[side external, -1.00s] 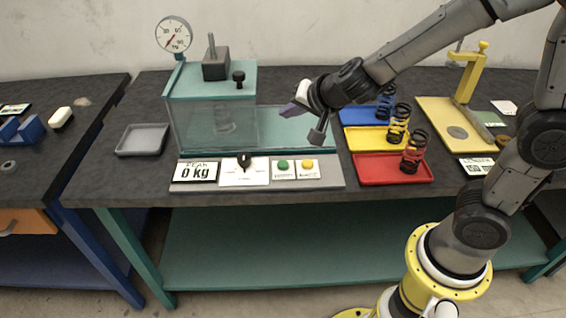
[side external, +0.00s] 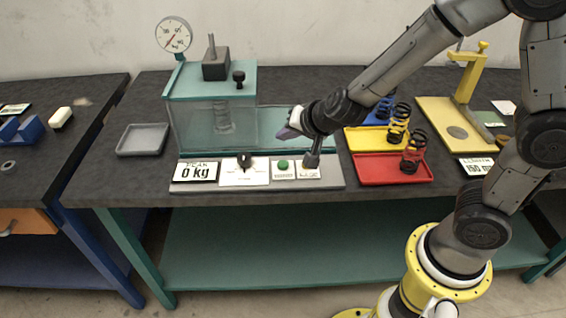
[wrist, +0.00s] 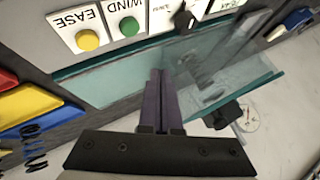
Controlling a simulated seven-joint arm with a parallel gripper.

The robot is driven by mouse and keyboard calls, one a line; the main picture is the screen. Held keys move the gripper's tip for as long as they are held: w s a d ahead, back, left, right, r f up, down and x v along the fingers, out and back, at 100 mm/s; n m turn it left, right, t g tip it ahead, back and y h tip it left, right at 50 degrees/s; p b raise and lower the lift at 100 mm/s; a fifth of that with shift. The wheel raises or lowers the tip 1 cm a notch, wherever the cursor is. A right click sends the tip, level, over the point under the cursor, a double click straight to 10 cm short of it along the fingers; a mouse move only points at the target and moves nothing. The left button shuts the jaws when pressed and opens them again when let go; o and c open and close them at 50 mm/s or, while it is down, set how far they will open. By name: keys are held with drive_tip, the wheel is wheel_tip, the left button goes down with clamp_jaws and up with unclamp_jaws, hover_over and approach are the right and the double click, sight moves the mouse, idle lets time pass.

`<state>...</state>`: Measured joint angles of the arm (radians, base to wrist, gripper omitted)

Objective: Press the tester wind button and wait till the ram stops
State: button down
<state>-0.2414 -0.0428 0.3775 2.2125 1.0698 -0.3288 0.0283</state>
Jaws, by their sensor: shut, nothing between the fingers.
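The tester (side external: 210,78) is a teal-framed box with clear walls and a spring (side external: 224,116) inside. Its front panel carries a green wind button (side external: 283,164), labelled WIND in the wrist view (wrist: 130,27). The yellow button (wrist: 88,40) beside it is mostly hidden by my wrist in the side view. My gripper (side external: 284,133) is shut and empty, with purple fingers pointing left above and behind the panel. In the wrist view the closed fingers (wrist: 159,85) sit apart from the wind button. The ram is hard to make out.
The peak display (side external: 196,172) reads 0 kg, and a black knob (side external: 244,160) sits beside it. A dial gauge (side external: 173,35) stands at the back left. Red (side external: 380,168) and yellow (side external: 366,140) trays with springs stand right. A grey tray (side external: 142,140) lies left.

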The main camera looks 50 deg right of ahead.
sight(285, 166)
drive_tip(key=shift+f, duration=2.85)
drive_tip(key=shift+f, duration=0.2)
drive_tip(key=shift+f, duration=0.25)
